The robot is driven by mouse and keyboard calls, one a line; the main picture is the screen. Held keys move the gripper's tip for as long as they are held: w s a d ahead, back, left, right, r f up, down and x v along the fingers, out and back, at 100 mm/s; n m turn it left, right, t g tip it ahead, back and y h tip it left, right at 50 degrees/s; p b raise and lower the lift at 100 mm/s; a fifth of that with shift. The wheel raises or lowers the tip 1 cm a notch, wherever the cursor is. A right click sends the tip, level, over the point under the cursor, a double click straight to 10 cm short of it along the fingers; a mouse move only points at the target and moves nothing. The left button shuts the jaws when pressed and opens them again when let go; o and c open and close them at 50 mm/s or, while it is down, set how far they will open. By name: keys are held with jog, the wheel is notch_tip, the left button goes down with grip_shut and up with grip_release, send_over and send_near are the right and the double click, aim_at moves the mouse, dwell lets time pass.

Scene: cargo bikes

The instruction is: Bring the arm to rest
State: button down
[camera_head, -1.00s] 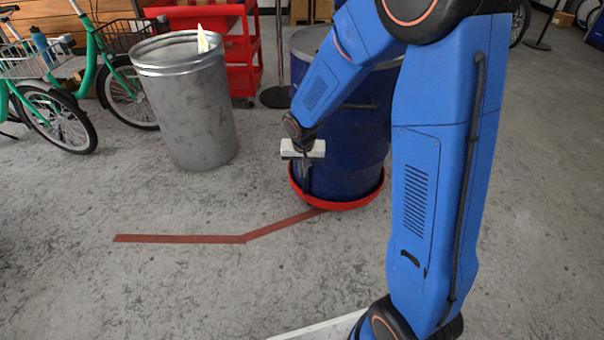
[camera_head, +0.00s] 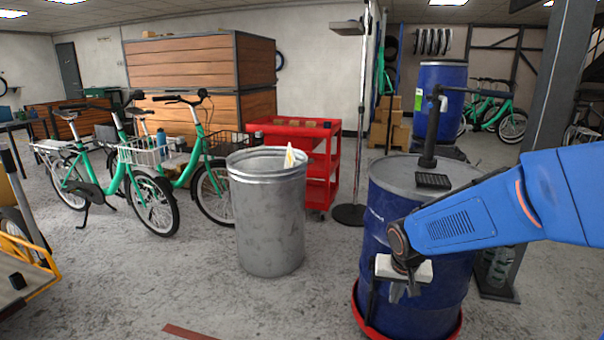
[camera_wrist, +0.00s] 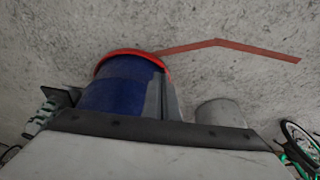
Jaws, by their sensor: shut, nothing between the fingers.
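My gripper (camera_head: 402,290) hangs pointing down at the end of my blue arm, at the right of the head view. Its fingers are together with nothing between them. It shows in front of the blue drum (camera_head: 375,240); the head view does not make clear how large the gap is.
A metal bin (camera_head: 268,220) stands left of the drum, with a red cart (camera_head: 320,170) behind it. Green bikes (camera_head: 130,185) stand at the left. A dark post (camera_head: 535,120) rises at the right. A pump (camera_head: 430,150) stands on the drum.

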jog(key=s+d+r+n, duration=0.1)
jog(key=s+r, duration=0.2)
jog(key=s, duration=0.5)
jog(key=s+d+r+n+t, duration=0.1)
jog(key=s+r, duration=0.3)
jog(key=s, duration=0.4)
jog(key=s+d+r, duration=0.1)
jog(key=s+r, duration=0.3)
jog(key=s, duration=0.4)
jog(key=shift+s+d+n+y, duration=0.25)
jog(key=shift+s+n+y, duration=0.15)
jog(key=shift+d, duration=0.1)
